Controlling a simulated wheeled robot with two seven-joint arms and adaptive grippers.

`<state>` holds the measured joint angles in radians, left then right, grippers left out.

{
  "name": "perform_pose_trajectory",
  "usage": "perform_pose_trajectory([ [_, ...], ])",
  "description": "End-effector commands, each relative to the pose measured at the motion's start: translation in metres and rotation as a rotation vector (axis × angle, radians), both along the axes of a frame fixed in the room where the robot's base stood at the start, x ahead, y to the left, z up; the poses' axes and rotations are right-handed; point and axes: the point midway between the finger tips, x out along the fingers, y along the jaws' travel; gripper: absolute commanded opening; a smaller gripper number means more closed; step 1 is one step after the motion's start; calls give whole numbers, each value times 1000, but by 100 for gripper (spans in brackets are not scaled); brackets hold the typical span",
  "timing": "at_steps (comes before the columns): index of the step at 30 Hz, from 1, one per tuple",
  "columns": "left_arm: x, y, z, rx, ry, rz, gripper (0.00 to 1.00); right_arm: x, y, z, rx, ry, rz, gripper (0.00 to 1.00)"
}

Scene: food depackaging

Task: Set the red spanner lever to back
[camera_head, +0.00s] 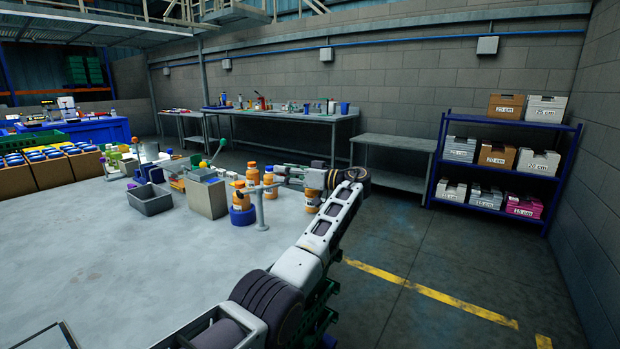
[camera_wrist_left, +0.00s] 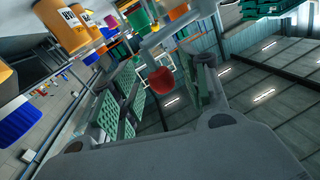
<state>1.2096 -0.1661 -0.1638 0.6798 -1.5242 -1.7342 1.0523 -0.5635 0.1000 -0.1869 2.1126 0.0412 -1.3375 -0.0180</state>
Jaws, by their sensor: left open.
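My left gripper (camera_head: 283,173) reaches in from the right over the table's far right part, pointing left. Its green-padded fingers are apart in the left wrist view (camera_wrist_left: 155,95), with nothing clamped between them. In that view a red knob (camera_wrist_left: 161,80) on a light grey bar shows near the fingers; I cannot tell if they touch it. In the head view a grey post with a crossbar (camera_head: 260,205) stands just left of the gripper. I cannot make out a red handle on it there, nor which way the lever is set. My right gripper is not in view.
Orange bottles (camera_head: 253,172) stand close around the gripper, one in a blue ring (camera_head: 242,216). A grey box (camera_head: 206,197) and a dark grey bin (camera_head: 150,199) stand to the left.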

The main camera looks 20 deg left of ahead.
Motion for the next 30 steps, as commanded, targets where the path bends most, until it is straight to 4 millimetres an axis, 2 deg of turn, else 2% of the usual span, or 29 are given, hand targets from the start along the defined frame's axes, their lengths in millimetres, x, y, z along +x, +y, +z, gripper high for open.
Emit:
perform_pose_trajectory([
  [11, -4, -51, 1, 2, 1, -1, 45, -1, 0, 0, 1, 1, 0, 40],
  [18, -5, -75, 1, 1, 1, -1, 45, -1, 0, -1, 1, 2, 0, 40],
  [30, -6, -97, 0, -1, 1, -1, 45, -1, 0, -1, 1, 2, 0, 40],
])
